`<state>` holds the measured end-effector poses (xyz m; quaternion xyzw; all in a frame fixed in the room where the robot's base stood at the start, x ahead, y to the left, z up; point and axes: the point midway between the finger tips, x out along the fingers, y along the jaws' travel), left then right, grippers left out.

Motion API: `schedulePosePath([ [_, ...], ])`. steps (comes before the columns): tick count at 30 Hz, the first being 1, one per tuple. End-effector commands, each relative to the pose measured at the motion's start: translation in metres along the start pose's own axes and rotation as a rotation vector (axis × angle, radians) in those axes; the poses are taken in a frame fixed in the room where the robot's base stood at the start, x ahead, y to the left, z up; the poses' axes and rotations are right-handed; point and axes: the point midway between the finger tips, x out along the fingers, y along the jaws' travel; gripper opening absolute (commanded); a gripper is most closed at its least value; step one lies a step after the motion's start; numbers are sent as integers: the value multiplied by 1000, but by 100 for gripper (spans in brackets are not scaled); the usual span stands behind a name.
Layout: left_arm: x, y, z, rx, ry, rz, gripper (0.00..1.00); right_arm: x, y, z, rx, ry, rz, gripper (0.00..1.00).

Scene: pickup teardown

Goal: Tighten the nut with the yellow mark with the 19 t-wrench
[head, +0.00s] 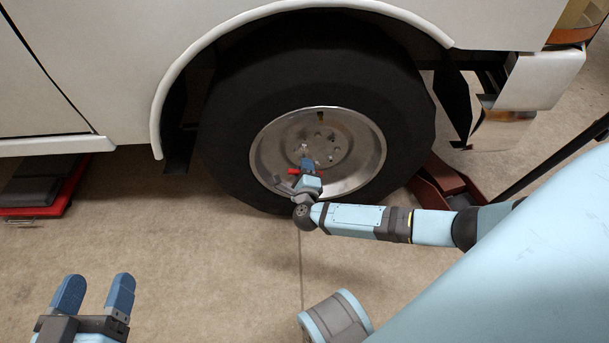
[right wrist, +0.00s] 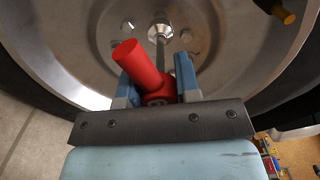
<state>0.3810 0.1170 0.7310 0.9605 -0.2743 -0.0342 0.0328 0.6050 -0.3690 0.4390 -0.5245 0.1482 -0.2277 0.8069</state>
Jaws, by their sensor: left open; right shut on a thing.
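The T-wrench has a red handle (right wrist: 140,65) and a thin metal shaft. My right gripper (head: 306,162) is shut on it in front of the wheel; the red handle (head: 293,171) also shows in the head view. In the right wrist view the shaft runs away to a socket end (right wrist: 160,30) at the wheel hub. I cannot tell whether the socket is seated on a nut. Other nuts (right wrist: 186,36) show beside it. No yellow mark on a nut can be made out. My left gripper (head: 95,292) is open and empty at lower left, far from the wheel.
The wheel has a black tire (head: 232,125) and a metal rim (head: 372,150) under a white vehicle body (head: 110,60). A dark stem with a yellow-orange tip (right wrist: 287,17) sticks out by the rim. A red jack (head: 440,180) stands right of the wheel.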

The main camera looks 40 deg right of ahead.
Motion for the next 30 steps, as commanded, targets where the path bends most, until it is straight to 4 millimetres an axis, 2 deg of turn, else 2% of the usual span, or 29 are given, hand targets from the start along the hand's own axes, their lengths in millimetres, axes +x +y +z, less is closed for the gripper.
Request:
schedulePosePath([
  [5,1,-1,-1,16,10,0,69,10,0,0,1,1,0,0],
  [19,1,-1,-1,17,12,0,69,13,0,0,1,1,0,0],
  [30,1,-2,3,17,12,0,69,24,0,0,1,1,0,0],
])
